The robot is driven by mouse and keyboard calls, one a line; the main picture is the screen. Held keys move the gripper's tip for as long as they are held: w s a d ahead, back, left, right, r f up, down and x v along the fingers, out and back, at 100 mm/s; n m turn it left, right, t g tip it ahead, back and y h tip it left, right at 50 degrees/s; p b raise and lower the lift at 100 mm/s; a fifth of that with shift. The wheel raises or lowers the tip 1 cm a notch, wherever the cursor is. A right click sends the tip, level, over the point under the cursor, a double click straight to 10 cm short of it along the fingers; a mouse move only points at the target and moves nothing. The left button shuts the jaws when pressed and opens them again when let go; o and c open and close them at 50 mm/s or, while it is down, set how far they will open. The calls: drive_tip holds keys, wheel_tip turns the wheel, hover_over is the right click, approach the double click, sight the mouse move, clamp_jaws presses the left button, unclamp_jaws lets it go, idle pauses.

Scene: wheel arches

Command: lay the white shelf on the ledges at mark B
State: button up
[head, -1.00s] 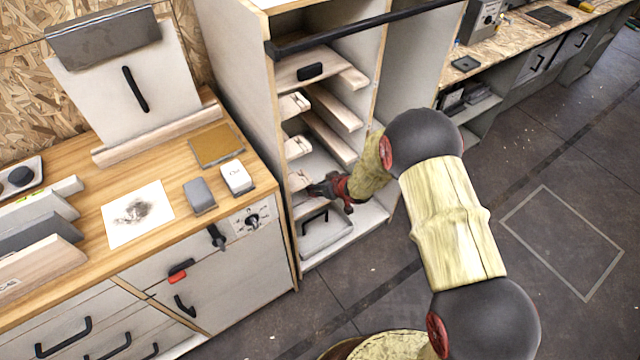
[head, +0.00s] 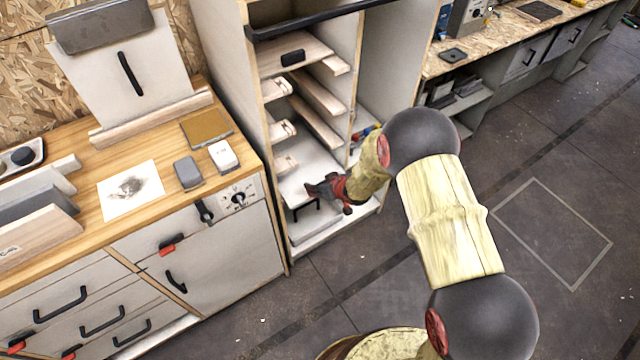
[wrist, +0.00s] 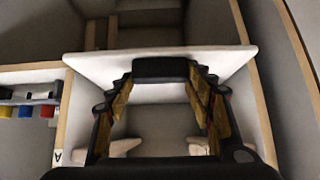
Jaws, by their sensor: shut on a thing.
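The white shelf (wrist: 225,62) spans most of the bay's width in the wrist view. My gripper (wrist: 165,72) is shut on the black grip at the shelf's near edge. In the head view, my gripper (head: 312,190) is low in the open cabinet, with the white shelf (head: 296,186) partly hidden by it. Pale ledges (wrist: 120,147) show beyond and below the shelf in the wrist view. In the head view, ledges (head: 283,130) run up the bay's left wall. A label reading A (wrist: 57,156) is at lower left; I cannot make out mark B.
A wooden shelf (head: 290,58) with a black handle sits higher in the same bay. The cabinet's side walls and central divider (head: 358,70) bound the bay closely. A wooden counter (head: 80,232) stands at left. The floor (head: 550,130) at right is clear.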

drive_tip(key=o, duration=1.6)
drive_tip(key=shift+c, duration=0.2)
drive_tip(key=v, duration=1.2)
drive_tip(key=shift+f, duration=0.1)
